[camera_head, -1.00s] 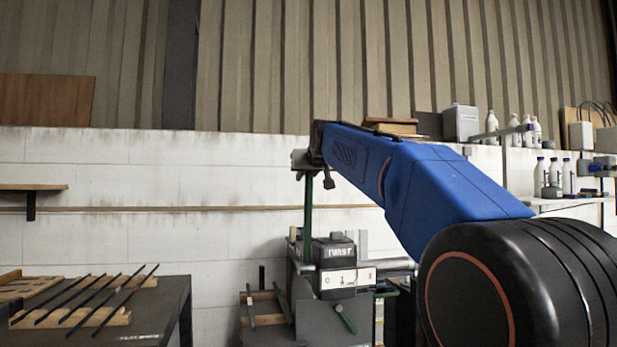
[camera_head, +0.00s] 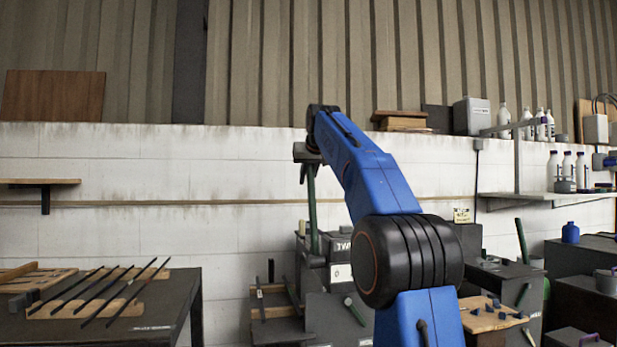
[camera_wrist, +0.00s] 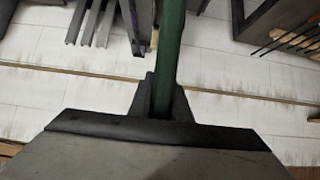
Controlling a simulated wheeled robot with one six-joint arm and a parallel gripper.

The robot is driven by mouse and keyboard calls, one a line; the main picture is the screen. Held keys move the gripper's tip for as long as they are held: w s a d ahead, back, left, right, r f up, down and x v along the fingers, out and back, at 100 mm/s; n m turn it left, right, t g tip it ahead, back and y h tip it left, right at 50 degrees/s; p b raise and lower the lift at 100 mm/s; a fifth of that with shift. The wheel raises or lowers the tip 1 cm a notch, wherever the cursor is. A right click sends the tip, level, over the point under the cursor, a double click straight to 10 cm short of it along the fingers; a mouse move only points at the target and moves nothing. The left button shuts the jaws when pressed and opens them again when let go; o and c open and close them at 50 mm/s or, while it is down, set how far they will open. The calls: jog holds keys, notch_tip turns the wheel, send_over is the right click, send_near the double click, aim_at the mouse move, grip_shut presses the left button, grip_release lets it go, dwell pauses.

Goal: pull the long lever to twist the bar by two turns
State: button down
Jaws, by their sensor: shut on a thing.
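The long green lever (camera_head: 311,205) rises almost upright from the twisting machine (camera_head: 340,242) in the head view, leaning slightly. My gripper (camera_head: 308,165) is at the lever's upper end and is shut on it. In the wrist view the lever (camera_wrist: 172,45) runs from the top edge down between the dark fingers of my gripper (camera_wrist: 165,100). The machine's front carries a partly visible "TW" label and a white dial plate. My arm covers its right part. I cannot make out the bar in the machine.
A table (camera_head: 165,318) at left holds several dark rods on a wooden rack (camera_head: 85,309). Dark benches with a wooden board (camera_head: 490,318) and a blue bottle (camera_head: 570,232) stand at right. A shelf (camera_head: 550,196) with white bottles is on the white wall.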

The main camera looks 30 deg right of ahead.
jog(key=shift+w, duration=0.15)
dwell(0.3)
jog(key=c, duration=1.6)
grip_release()
jog(key=shift+w, duration=0.1)
jog(key=shift+c, duration=0.2)
jog(key=v, duration=1.7)
jog(key=shift+r, duration=0.2)
jog(key=shift+f, duration=0.1)
jog(key=s+a+f+n+g+y, duration=0.1)
jog(key=s+a+f, duration=0.35)
jog(key=f, duration=0.35)
jog(key=s+a+f+g, duration=0.1)
jog(key=s+a+f, duration=0.4)
jog(key=f, duration=0.4)
jog(key=s+a+f+n+g+y, duration=0.1)
jog(key=s+a+f, duration=0.2)
jog(key=s+f, duration=0.45)
jog(key=s+a+f, duration=0.2)
jog(key=s+f, duration=0.5)
jog(key=f, duration=0.5)
jog(key=s+a+f+g, duration=0.1)
jog(key=s+a+f, duration=0.1)
jog(key=s+f, duration=0.5)
jog(key=s+a+f+n+g, duration=0.1)
jog(key=s+f, duration=0.7)
jog(key=f, duration=0.9)
jog(key=shift+a+f+y, duration=0.4)
